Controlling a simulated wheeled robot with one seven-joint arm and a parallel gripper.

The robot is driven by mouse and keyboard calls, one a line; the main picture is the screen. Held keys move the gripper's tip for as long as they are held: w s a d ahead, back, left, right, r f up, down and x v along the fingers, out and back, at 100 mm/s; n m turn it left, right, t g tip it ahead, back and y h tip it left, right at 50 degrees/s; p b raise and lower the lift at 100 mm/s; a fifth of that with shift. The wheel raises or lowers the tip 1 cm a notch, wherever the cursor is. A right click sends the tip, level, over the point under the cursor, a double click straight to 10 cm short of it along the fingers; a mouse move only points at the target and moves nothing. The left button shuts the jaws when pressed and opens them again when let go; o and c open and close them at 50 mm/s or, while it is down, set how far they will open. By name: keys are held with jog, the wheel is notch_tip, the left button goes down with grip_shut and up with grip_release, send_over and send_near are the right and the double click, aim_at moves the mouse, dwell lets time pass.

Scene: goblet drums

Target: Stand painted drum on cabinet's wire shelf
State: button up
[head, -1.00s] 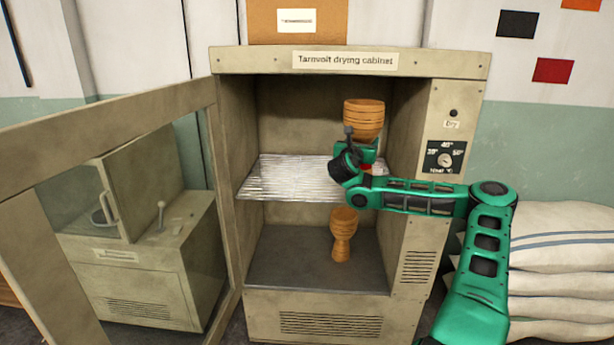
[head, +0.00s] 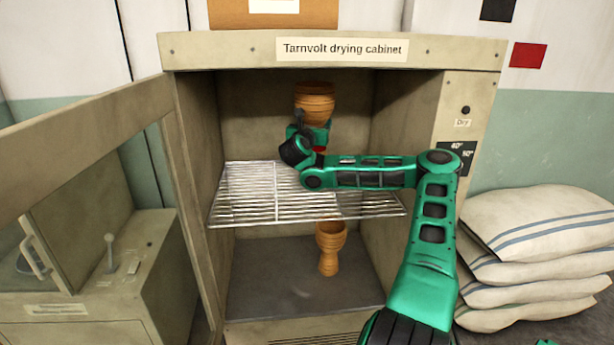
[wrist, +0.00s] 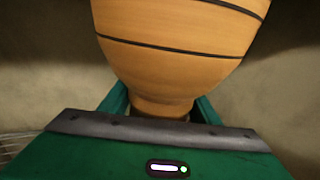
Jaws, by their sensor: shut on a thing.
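An orange-brown drum with dark painted bands (head: 315,98) is upright inside the cabinet, above the wire shelf (head: 245,205). My gripper (head: 317,133) is shut on its narrow part, below the wide bowl. In the wrist view the drum's bowl (wrist: 180,50) rises between the green fingers. The drum's foot is hidden by my gripper and wrist, so its gap to the shelf cannot be judged exactly. The drying cabinet (head: 330,52) has its door open.
A second orange drum (head: 329,246) stands on the cabinet floor below the shelf. The open door (head: 85,145) is on the left. White sacks (head: 535,230) are stacked at the right. The shelf's left part is bare.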

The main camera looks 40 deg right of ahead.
jog(key=s+d+f, duration=0.5)
jog(key=s+f, duration=0.4)
jog(key=f, duration=0.1)
jog(key=shift+s+f, duration=0.25)
jog(key=shift+f, duration=0.1)
jog(key=shift+f, duration=0.15)
jog(key=o, duration=1.6)
jog(key=shift+d, duration=0.1)
jog(key=v, duration=1.2)
